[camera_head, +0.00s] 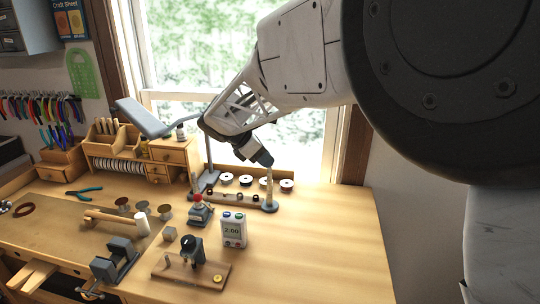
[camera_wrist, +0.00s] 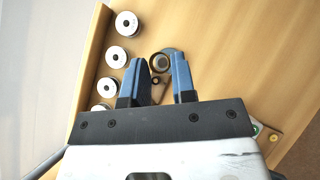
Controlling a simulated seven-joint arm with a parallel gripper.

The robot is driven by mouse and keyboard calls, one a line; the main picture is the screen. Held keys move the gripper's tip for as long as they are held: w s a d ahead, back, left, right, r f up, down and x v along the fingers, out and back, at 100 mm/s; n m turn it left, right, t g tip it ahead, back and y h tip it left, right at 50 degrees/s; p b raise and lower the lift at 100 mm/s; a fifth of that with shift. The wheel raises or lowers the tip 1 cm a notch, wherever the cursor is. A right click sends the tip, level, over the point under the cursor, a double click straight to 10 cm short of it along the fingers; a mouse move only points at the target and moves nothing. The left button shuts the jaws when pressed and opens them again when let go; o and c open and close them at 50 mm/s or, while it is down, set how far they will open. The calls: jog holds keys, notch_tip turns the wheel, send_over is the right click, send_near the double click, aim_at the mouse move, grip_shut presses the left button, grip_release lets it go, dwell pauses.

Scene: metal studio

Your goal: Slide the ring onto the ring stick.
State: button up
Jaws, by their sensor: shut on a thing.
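The ring stick (camera_head: 269,187) is a pale upright peg on a dark round base, at the back of the bench in the head view. My gripper (camera_head: 264,160) is right above its top, tilted down. In the wrist view my gripper (camera_wrist: 157,76) has its two blue fingers with a narrow gap between them, shut on the ring (camera_wrist: 156,79), a small dark loop. The ring stick's grey base (camera_wrist: 173,53) shows beyond the fingertips. The ring is too small to make out in the head view, and I cannot tell whether it is around the stick's tip.
Several white-faced spools (camera_head: 227,178) stand along the back, behind a low rack (camera_head: 233,196) beside the stick. A red-topped device (camera_head: 198,212), a timer (camera_head: 233,230) and a small clamp stand (camera_head: 192,249) are nearer. The bench's right side (camera_head: 330,235) is clear.

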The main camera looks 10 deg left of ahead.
jog(key=shift+f, duration=1.3)
dwell(0.4)
jog(key=o, duration=0.9)
jog(key=shift+c, duration=0.2)
jog(key=v, duration=0.7)
jog(key=shift+a+r, duration=0.25)
jog(key=shift+r, duration=0.1)
jog(key=shift+s, duration=0.1)
